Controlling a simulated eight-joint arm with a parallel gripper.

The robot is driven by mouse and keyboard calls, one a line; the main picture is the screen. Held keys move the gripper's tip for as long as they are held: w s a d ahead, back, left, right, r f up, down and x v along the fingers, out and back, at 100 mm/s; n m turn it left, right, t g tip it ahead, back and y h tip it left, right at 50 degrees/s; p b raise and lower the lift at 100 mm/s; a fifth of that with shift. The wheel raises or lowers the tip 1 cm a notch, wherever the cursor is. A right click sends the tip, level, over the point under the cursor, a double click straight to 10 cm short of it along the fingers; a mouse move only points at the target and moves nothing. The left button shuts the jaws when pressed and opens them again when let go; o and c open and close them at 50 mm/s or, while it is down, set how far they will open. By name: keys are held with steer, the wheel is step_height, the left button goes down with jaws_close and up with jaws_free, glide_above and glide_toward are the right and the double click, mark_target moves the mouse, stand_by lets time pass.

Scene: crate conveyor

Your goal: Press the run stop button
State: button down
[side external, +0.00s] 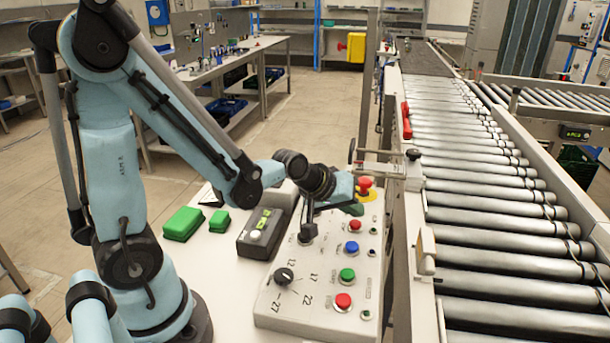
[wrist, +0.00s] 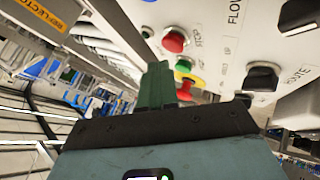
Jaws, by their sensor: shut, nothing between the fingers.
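The sloped pale control panel (side external: 315,287) carries several buttons. In the side view a red button (side external: 343,301) is at the near end, with a green button (side external: 347,274) and a blue button (side external: 352,247) beyond it. Another red button (side external: 355,225) is farther up, close to my gripper (side external: 353,209). My gripper is shut and empty, its green fingers above the panel's far part. The wrist view shows my shut green fingers (wrist: 157,68) beside a red button (wrist: 174,40). Contact with any button is not clear.
A red mushroom button on yellow (side external: 365,185) stands at the panel's far end. Black knobs (side external: 284,277) sit on the left side. A dark box (side external: 262,232) and green blocks (side external: 183,223) lie left of the panel. The roller conveyor (side external: 490,230) runs along the right.

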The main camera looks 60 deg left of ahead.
mark_target(351, 224)
steer(key=shift+r, duration=2.55)
steer(key=s+d+r+m+g, duration=0.1)
steer(key=s+d+m+g, duration=0.1)
steer(key=s+m, duration=0.6)
steer(key=s, duration=0.3)
steer(key=shift+s+d+r, duration=0.15)
steer(key=shift+s, duration=0.1)
